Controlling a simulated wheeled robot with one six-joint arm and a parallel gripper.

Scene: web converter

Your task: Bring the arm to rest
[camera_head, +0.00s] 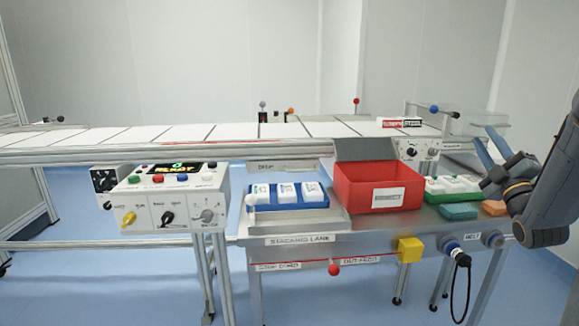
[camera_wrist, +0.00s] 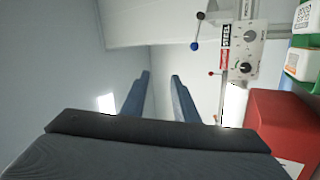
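My arm (camera_head: 552,195) reaches in from the right edge of the head view. My gripper (camera_head: 483,135) is raised above the right end of the bench, with its two blue-grey fingers pointing up and left. In the wrist view, the fingers of my gripper (camera_wrist: 160,75) stand apart with only pale wall between them, so it is open and empty. The gripper's dark body fills the lower part of that view. Near its wrist, the green tray (camera_head: 432,197) with white packs is partly hidden behind the arm.
A red bin (camera_head: 345,190) and a blue tray (camera_head: 262,207) of white packs stand on the bench. Teal (camera_head: 458,212) and orange (camera_head: 494,208) blocks lie close to my arm. A conveyor (camera_head: 200,135) runs behind. A control box (camera_head: 168,197) is at left.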

